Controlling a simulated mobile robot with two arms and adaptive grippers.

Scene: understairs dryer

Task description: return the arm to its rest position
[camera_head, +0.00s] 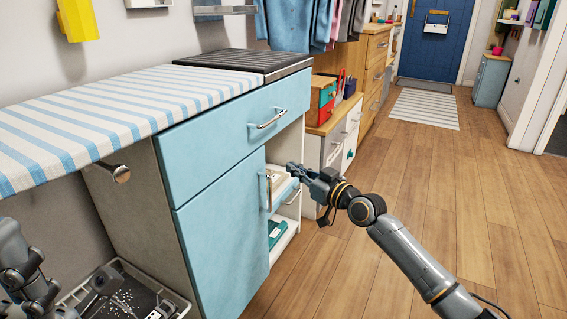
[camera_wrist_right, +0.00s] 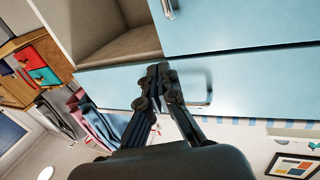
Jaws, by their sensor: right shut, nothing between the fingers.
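My right arm reaches in from the lower right in the head view. Its gripper (camera_head: 292,168) is shut and empty, just right of the blue cabinet door's handle (camera_head: 269,190), in front of the open shelf section. In the right wrist view the fingers (camera_wrist_right: 160,72) are together with nothing between them. They appear in front of the blue cabinet front, beside a metal handle (camera_wrist_right: 208,90); contact cannot be told. My left arm (camera_head: 22,268) shows at the lower left edge, and its finger state is unclear.
The blue cabinet (camera_head: 225,210) stands close to my right gripper, its upper drawer (camera_head: 230,135) closed. A striped ironing board (camera_head: 110,105) lies across the left. A grey tray (camera_head: 120,263) sits low at left. The wooden floor (camera_head: 440,190) to the right is clear.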

